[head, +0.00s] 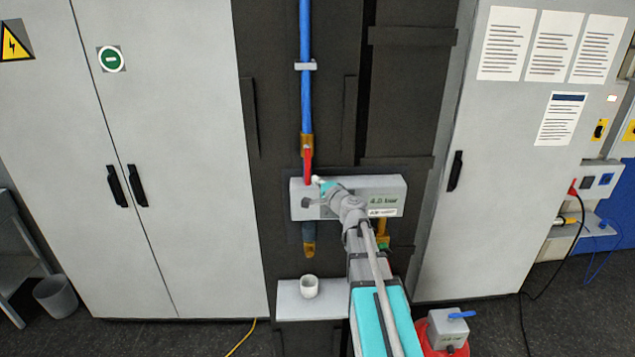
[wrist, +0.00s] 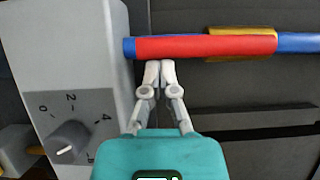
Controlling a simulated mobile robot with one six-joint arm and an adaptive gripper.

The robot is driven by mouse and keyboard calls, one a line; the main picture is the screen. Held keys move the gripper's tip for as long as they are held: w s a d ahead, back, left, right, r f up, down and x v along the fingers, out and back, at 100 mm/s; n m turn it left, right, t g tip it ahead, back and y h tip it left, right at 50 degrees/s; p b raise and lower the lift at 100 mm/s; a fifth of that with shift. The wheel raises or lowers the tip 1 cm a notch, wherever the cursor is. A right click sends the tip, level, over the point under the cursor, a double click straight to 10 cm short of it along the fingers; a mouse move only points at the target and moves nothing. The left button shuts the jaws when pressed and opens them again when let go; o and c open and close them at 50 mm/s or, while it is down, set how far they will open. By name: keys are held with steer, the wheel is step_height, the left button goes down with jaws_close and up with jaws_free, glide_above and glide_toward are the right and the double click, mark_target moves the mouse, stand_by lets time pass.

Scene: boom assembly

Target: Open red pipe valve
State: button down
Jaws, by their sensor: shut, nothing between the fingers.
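The red valve handle (head: 308,167) points down in the head view, in line with the blue pipe (head: 306,95) above it. The brass valve body (head: 307,143) sits at the handle's upper end. In the wrist view the red handle (wrist: 200,46) lies sideways, with a blue end at its left, in front of the brass body (wrist: 240,31). My gripper (wrist: 159,66) is shut and empty. Its fingertips are at the handle's lower edge in that view, near its blue end; I cannot tell whether they touch. In the head view my gripper (head: 318,181) is small beside the handle's lower end.
A grey box (head: 384,189) is mounted just below the handle; its dial (wrist: 66,141) shows in the wrist view. A white cup (head: 309,286) stands on a small shelf (head: 291,301) below. Grey cabinets (head: 190,230) (head: 500,180) flank the dark panel.

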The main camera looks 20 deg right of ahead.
steer(key=s+d, duration=0.5)
steer(key=s, duration=0.7)
steer(key=shift+r, duration=0.1)
stand_by(0.4)
steer(key=s+a+f+n+g+y+b, duration=0.2)
steer(key=a+f+n+g+b, duration=0.25)
steer(key=a+f, duration=0.45)
steer(key=s+a+f+n+g+y+b, duration=0.25)
steer(key=a+f+n+g, duration=0.3)
steer(key=a+f, duration=0.4)
steer(key=s+a+f+n+g+h+b, duration=0.2)
steer(key=s+f+n+g+h+b, duration=0.4)
steer(key=s+f, duration=0.6)
step_height(320, 180, down, 4)
steer(key=shift+r+g+h+b, duration=0.15)
steer(key=shift+g+h+b, duration=0.75)
steer(key=shift+b, duration=0.35)
steer(key=shift+s, duration=0.1)
